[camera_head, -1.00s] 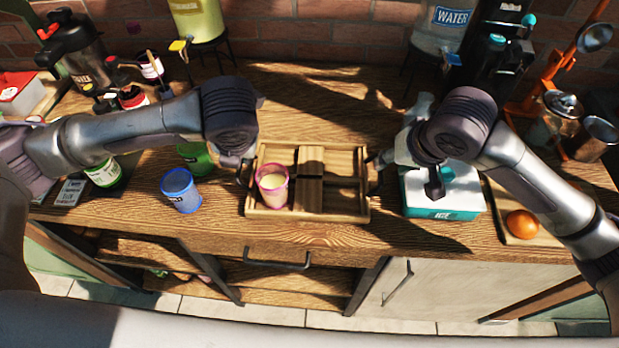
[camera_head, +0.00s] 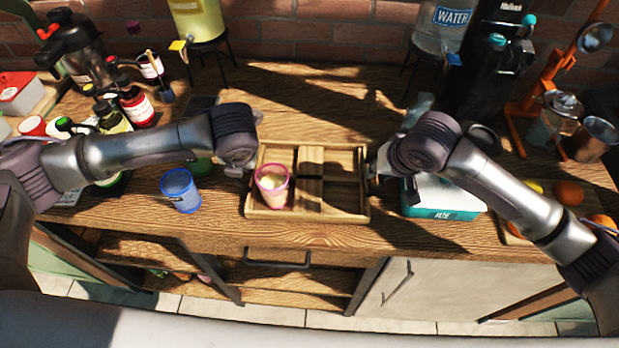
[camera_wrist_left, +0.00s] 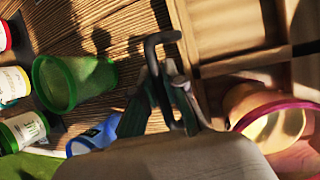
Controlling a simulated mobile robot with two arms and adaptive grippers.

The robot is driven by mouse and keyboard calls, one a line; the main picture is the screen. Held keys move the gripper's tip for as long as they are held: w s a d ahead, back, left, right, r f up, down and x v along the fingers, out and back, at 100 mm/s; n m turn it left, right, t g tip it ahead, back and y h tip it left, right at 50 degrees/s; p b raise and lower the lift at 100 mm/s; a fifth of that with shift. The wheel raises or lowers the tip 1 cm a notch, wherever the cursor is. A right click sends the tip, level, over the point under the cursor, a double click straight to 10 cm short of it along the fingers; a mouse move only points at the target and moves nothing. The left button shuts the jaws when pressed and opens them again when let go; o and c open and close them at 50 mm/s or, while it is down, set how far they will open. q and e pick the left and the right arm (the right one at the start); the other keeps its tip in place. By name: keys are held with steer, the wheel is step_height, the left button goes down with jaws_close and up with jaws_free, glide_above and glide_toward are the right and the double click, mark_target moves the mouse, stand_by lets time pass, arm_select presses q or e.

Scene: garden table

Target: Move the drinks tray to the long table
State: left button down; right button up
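The drinks tray (camera_head: 306,215) is a wooden box-like tray with compartments, flat on the wooden counter. A pink-rimmed cup (camera_head: 272,187) with a pale drink stands in its left part. My left gripper (camera_head: 242,174) is at the tray's left end. In the left wrist view, its fingers (camera_wrist_left: 168,85) are close together around a dark bent handle (camera_wrist_left: 163,40) beside the tray wall (camera_wrist_left: 185,30); whether they grip it is unclear. My right gripper (camera_head: 374,172) is at the tray's right end, its fingertips mostly hidden. The long table is not identifiable in view.
A blue cup (camera_head: 181,190) stands just left of the tray, and a green cup (camera_wrist_left: 72,82) is near it. A teal-and-white ice box (camera_head: 445,205) is close on the right. Bottles crowd the left, oranges (camera_head: 569,193) the right. Bare counter lies behind the tray.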

jaws_close()
arm_select(q)
steer(key=shift+r, duration=0.15)
arm_select(e)
steer(key=shift+r, duration=0.15)
